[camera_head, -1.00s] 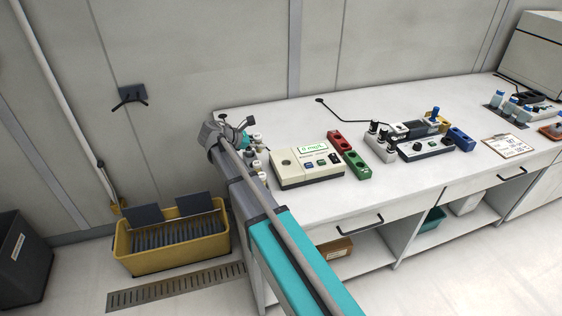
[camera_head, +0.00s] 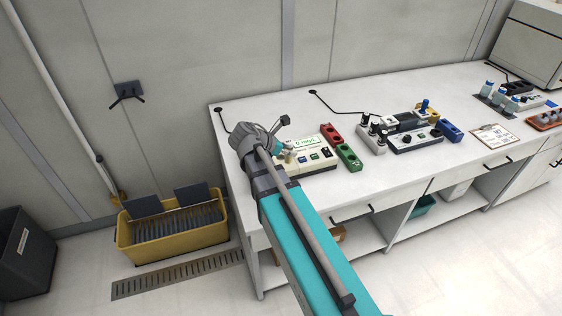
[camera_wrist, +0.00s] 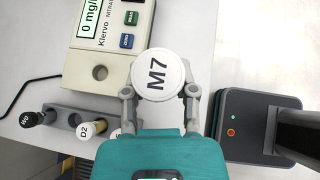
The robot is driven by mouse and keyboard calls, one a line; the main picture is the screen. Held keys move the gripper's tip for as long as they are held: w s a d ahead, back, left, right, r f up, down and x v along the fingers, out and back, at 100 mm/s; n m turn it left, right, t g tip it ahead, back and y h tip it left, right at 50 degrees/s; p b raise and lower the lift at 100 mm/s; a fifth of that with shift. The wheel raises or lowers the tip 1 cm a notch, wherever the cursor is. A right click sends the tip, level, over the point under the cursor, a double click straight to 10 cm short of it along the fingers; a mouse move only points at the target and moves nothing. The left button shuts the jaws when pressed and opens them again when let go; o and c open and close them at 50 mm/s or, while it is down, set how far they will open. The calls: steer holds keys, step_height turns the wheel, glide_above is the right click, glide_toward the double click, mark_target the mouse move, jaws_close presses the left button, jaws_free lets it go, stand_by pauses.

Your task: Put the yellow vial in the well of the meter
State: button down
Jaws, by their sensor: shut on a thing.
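My gripper (camera_wrist: 160,92) is shut on a vial with a round white cap (camera_wrist: 157,75) marked M7. The cap hides the vial's body, so its colour does not show. In the head view my gripper (camera_head: 284,148) is at the left part of the meter (camera_head: 322,163) and hides the well.
A grey rack (camera_wrist: 65,122) beside the meter holds vials marked W0 (camera_wrist: 30,119) and D2 (camera_wrist: 87,131); another cap is partly hidden by my gripper. Red (camera_head: 331,134) and green (camera_head: 349,158) blocks stand right of the meter. The front bench strip is clear.

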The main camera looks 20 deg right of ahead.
steer(key=shift+w, duration=0.1)
steer(key=shift+w+d+f+b, duration=0.35)
steer(key=shift+w+f+b, duration=1.15)
steer(key=shift+w, duration=0.65)
steer(key=shift+w+d+f+b, duration=0.35)
steer(key=shift+w+f+b, duration=1.2)
steer(key=shift+w, duration=0.55)
steer(key=shift+w+d+f+b, duration=0.35)
steer(key=shift+w+f+b, duration=1.15)
steer(key=shift+w, duration=0.65)
steer(key=shift+w+d+f+b, duration=0.1)
steer(key=shift+w+f+b, duration=0.4)
steer(key=shift+f+b, duration=0.15)
steer(key=shift+s+f+b, duration=0.1)
steer(key=shift+f+b, duration=1.25)
